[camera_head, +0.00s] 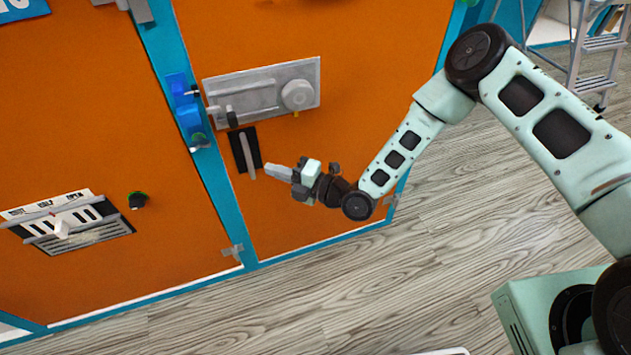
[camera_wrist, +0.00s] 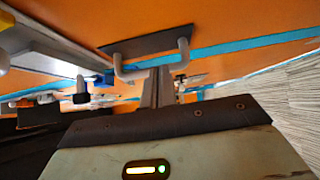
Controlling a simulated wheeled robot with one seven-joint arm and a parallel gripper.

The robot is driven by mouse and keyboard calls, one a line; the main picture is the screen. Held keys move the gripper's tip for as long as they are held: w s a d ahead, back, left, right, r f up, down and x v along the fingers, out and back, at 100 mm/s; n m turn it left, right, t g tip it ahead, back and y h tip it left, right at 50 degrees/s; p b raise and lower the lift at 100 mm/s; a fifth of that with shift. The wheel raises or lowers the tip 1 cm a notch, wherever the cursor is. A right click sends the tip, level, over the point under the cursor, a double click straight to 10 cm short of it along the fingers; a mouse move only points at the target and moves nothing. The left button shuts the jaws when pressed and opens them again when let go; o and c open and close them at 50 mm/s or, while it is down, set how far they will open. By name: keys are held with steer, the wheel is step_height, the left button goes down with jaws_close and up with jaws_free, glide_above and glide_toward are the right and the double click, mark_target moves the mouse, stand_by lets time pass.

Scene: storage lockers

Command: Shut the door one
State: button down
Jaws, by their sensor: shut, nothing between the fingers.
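An orange door panel (camera_head: 330,170) stands in a blue frame (camera_head: 222,200) in the head view. It looks close to the frame, but I cannot tell whether it is fully shut. It carries a grey latch plate (camera_head: 262,92) with a round knob (camera_head: 298,95), and below it a grey bar handle (camera_head: 247,155) on a black plate. My gripper (camera_head: 270,171) is shut and empty, just right of the handle's lower end. In the wrist view the handle (camera_wrist: 128,72) is close to my fingers (camera_wrist: 160,90); contact is unclear.
A second orange panel (camera_head: 90,120) at left carries a slider plate (camera_head: 75,230) and a dark knob (camera_head: 138,200). A blue catch (camera_head: 187,110) sits on the frame post. A ladder (camera_head: 598,45) stands at upper right.

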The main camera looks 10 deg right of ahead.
steer(key=v, duration=1.2)
steer(key=shift+r, duration=0.1)
step_height(320, 180, up, 9)
steer(key=m+g+h, duration=0.5)
steer(key=m+h, duration=0.3)
steer(key=h, duration=0.1)
steer(key=s+d+r+m+g+h, duration=0.2)
steer(key=s+d+r+m+h, duration=0.15)
steer(key=s+r+m, duration=0.55)
steer(key=s+d+r+m+g+h, duration=0.25)
steer(key=s+d+r+m, duration=0.2)
steer(key=s, duration=0.85)
step_height(320, 180, up, 16)
steer(key=m+p, duration=0.1)
steer(key=p, duration=1.4)
steer(key=shift+s+a+f+t, duration=0.15)
steer(key=shift+s+a+t, duration=0.05)
steer(key=shift+t, duration=0.15)
